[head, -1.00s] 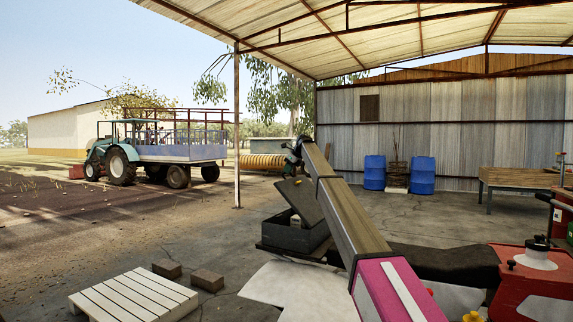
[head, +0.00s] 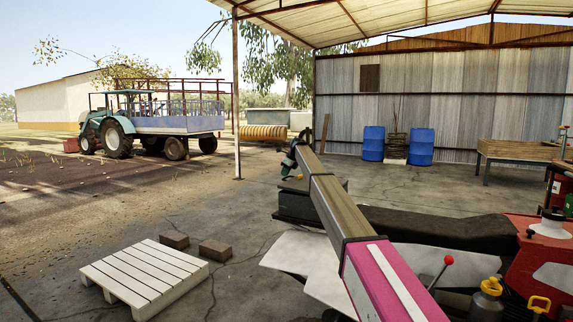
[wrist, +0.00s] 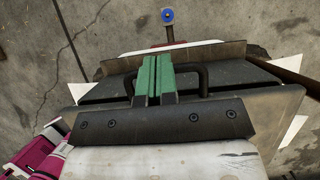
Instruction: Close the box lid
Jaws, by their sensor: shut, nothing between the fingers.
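My gripper (head: 292,165) is just above the lid. In the wrist view, the green fingers (wrist: 153,75) are pressed together with nothing between them, over the dark grey box (wrist: 108,90). Contact with the lid cannot be made out.
A white slatted pallet (head: 145,275) and two bricks (head: 214,250) are to the left. A red machine (head: 545,265) stands at the right. Open concrete floor lies behind the box.

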